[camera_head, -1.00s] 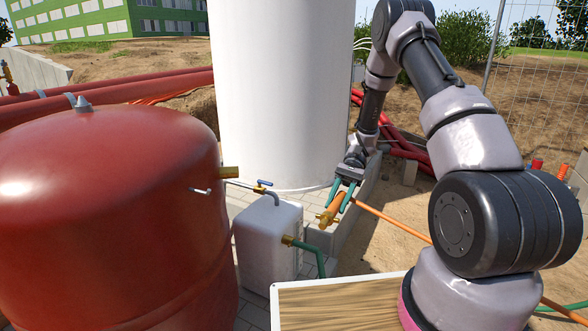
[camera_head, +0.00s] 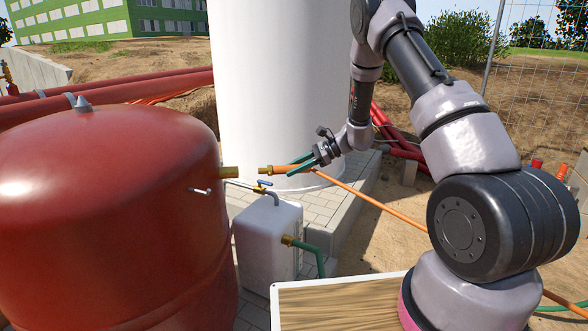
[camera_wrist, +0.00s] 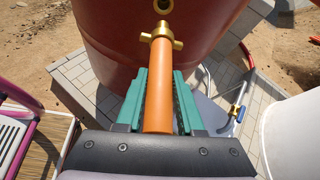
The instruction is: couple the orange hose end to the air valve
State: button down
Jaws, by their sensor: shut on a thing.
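The orange hose end (camera_head: 280,169) has a brass coupling (camera_head: 265,169) at its tip, with side lugs visible in the wrist view (camera_wrist: 161,38). My gripper (camera_head: 298,166) is shut on the hose end, its green fingers on either side of it (camera_wrist: 160,78). The air valve is a brass stub (camera_head: 229,172) on the side of the red tank (camera_head: 110,210). It shows at the top edge of the wrist view (camera_wrist: 163,6). The coupling faces the stub roughly in line, with a small gap between them. The far side of the stub is hidden.
A grey box (camera_head: 268,240) with a blue-handled tap (camera_head: 264,184) and a green hose (camera_head: 312,253) stands below the coupling. A white cylinder (camera_head: 285,85) rises behind. The orange hose (camera_head: 375,203) trails right across the sand. A wooden-topped board (camera_head: 340,305) lies in front.

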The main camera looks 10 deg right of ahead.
aim_at(278, 168)
jog(key=shift+d, duration=0.15)
jog(key=shift+d, duration=0.2)
jog(key=shift+a, duration=2.9)
jog(key=shift+s+a+r, duration=0.1)
jog(key=shift+a, duration=1.15)
jog(key=shift+a, duration=0.45)
jog(key=shift+a, duration=0.4)
jog(key=shift+c, duration=2.3)
grip_release()
